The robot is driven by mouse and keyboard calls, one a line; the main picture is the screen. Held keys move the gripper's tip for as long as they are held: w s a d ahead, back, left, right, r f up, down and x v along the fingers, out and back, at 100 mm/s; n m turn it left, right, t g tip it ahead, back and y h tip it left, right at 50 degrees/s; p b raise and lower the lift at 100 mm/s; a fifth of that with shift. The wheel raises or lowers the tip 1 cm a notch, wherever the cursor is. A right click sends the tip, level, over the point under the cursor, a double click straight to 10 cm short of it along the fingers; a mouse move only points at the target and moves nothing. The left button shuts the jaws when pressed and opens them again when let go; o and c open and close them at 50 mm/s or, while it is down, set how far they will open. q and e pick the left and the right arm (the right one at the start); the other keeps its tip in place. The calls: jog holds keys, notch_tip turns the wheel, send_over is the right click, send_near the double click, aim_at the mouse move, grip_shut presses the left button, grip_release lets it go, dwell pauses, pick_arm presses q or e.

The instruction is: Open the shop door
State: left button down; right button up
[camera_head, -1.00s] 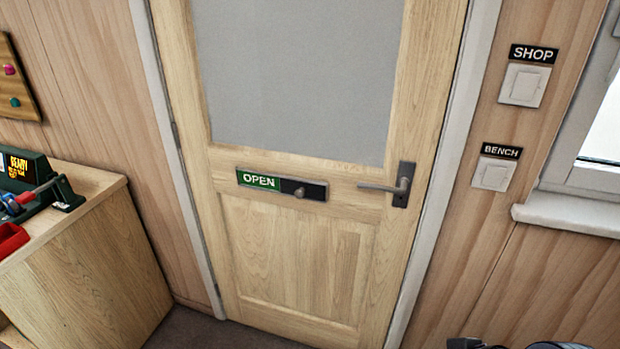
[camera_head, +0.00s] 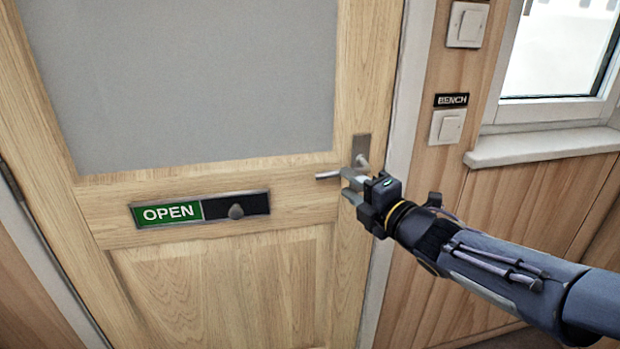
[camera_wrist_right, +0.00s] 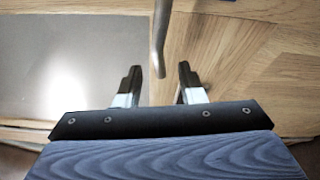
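The wooden shop door (camera_head: 270,245) with a grey panel stands shut in the head view. Its metal lever handle (camera_head: 327,175) is on the right side, roughly level. My right gripper (camera_head: 350,184) is at the handle, coming from the right, and covers part of the lever. In the right wrist view the two fingers of my right gripper (camera_wrist_right: 159,80) are apart, and the lever (camera_wrist_right: 160,35) reaches down to the gap between them. I cannot tell whether a finger touches it. My left gripper is not in view.
Switches (camera_head: 447,127) and a window sill (camera_head: 540,147) are on the wall to the right. My right arm crosses in front of that wall.

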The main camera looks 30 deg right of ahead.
aim_at(336, 175)
jog(key=shift+w+a, duration=0.2)
jog(key=shift+w, duration=0.2)
jog(key=w, duration=0.4)
jog(key=w+a, duration=0.1)
jog(key=w, duration=0.2)
jog(key=shift+s, duration=0.1)
grip_shut()
